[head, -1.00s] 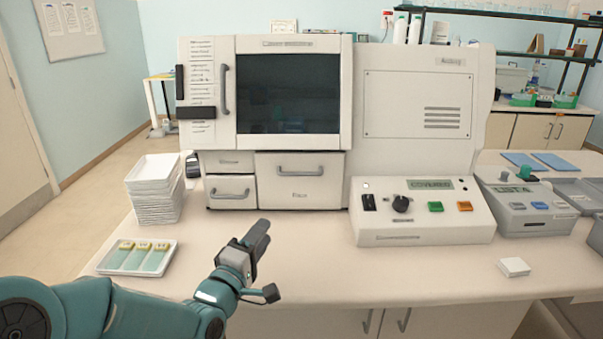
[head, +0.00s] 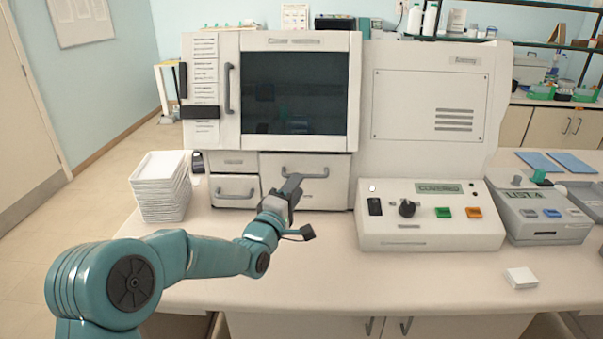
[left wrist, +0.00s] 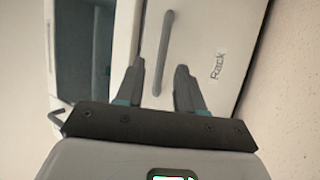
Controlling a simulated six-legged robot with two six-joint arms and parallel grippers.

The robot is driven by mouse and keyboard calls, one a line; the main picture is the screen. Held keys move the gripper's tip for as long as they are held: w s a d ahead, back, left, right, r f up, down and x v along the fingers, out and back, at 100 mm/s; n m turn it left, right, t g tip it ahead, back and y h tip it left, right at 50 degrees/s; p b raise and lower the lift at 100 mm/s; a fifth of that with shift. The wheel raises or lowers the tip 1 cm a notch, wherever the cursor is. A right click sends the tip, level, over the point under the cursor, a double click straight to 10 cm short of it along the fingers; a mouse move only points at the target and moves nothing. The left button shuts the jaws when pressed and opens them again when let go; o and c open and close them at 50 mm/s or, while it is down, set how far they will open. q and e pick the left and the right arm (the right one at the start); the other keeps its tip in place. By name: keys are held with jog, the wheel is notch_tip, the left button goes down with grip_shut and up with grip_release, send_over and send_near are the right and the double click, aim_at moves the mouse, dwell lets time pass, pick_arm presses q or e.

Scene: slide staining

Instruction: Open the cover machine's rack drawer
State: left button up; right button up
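The cover machine (head: 430,110) is a large white cabinet with a dark window at the back of the bench. Its rack drawer (head: 335,190) is the wide lower drawer with a grey bar handle (head: 305,174), and it looks shut. In the left wrist view the drawer front (left wrist: 205,40) reads "Rack", and its handle (left wrist: 163,55) lies between my finger tips, ahead of them. My left gripper (head: 290,184) is open in front of the drawer, its fingers (left wrist: 160,78) apart on either side of the handle. Contact cannot be told. My right gripper is not in view.
Two small drawers (head: 234,190) sit left of the rack drawer. A stack of white trays (head: 160,187) stands at the left. A control panel (head: 430,228) with a knob and buttons juts out at the right. The front bench top (head: 400,278) is mostly clear.

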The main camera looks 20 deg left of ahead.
aim_at(306, 168)
pick_arm(q)
jog(key=shift+p+x, duration=0.4)
jog(key=shift+x, duration=1.55)
jog(key=shift+f, duration=0.15)
grip_shut()
